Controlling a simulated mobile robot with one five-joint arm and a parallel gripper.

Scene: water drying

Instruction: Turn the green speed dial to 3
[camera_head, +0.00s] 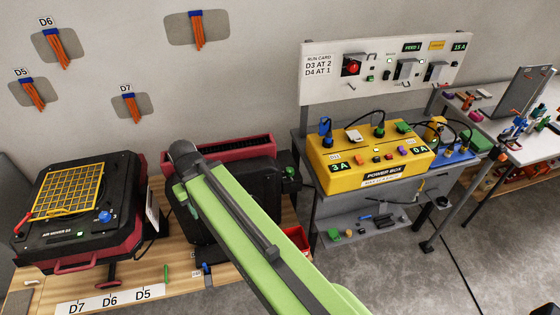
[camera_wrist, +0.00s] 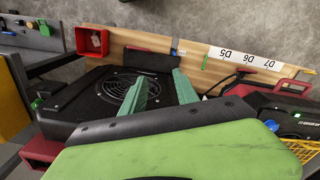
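A green dial (camera_head: 289,172) sits at the right side of the black machine with red trim (camera_head: 262,190), beside a small green marking. In the wrist view a green knob (camera_wrist: 37,104) shows at the left corner of the black machine (camera_wrist: 75,115). Its setting is too small to read. My gripper (camera_wrist: 160,80) has two teal fingers spread apart with nothing between them, over the round fan grille (camera_wrist: 125,85). It is well to the right of the green knob in that view. In the head view my arm covers much of this machine and the gripper is hidden.
A second black machine (camera_head: 60,235) with a yellow grid and a blue dial (camera_head: 105,216) stands at left. A red bin (camera_head: 298,238) is at the bench's right edge. The yellow power box (camera_head: 335,165) stands on a separate table at right. Grey floor lies in front.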

